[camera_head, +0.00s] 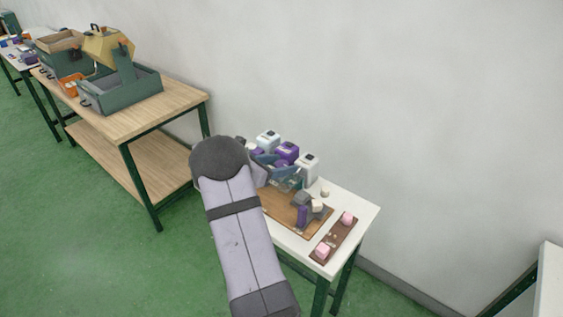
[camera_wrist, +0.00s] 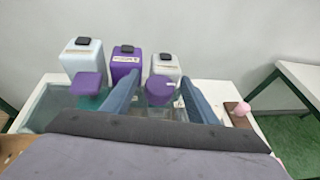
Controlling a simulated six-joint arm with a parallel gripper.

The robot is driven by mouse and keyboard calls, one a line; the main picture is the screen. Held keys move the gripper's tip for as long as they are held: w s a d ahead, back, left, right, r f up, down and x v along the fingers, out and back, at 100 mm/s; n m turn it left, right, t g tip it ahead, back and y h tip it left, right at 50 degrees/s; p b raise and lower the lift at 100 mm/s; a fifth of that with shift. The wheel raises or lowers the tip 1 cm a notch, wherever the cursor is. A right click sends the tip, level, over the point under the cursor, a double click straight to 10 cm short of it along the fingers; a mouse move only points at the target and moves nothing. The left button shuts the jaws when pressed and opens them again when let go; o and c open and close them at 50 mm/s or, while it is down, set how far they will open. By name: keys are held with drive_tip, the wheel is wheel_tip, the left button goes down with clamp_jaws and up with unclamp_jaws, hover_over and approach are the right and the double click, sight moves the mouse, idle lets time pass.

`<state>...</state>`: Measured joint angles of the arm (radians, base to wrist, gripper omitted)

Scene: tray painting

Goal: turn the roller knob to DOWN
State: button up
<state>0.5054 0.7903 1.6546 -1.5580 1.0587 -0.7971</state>
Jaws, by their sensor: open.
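A round purple knob (camera_wrist: 160,92) with a small white mark on the right of its top shows in the wrist view. It appears between the two blue fingers of my gripper (camera_wrist: 159,79), which is open, with a gap to the right finger. Whether the fingers touch it I cannot tell. A squarer purple knob (camera_wrist: 86,83) is left of the left finger. No label names either knob, and I see no DOWN mark. In the head view my gripper (camera_head: 267,160) is over the white table, partly hidden by my arm.
A white canister (camera_wrist: 83,57), a purple canister (camera_wrist: 126,62) and a grey-white canister (camera_wrist: 166,65) stand behind the knobs. A clear box (camera_head: 291,183) is beside my gripper. A brown board with pink-topped pieces (camera_head: 334,240) lies at the table's right. A wooden workbench (camera_head: 150,116) stands left.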

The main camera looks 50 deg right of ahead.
drive_tip(key=shift+d+f, duration=0.1)
drive_tip(key=shift+d, duration=0.2)
drive_tip(key=c, duration=1.1)
drive_tip(key=shift+o, duration=0.2)
drive_tip(key=shift+m+g, duration=0.3)
drive_tip(key=shift+m, duration=0.1)
drive_tip(key=shift+f+m+g+y, duration=0.15)
drive_tip(key=shift+m+g+y, duration=0.35)
drive_tip(key=shift+m+g, duration=0.85)
drive_tip(key=shift+m+g+y+b, duration=0.5)
drive_tip(key=shift+m+g, duration=0.25)
drive_tip(key=shift+g, duration=0.1)
drive_tip(key=shift+s+m+g+y, duration=0.1)
drive_tip(key=shift+m+g+y, duration=0.35)
drive_tip(key=shift+g, duration=0.25)
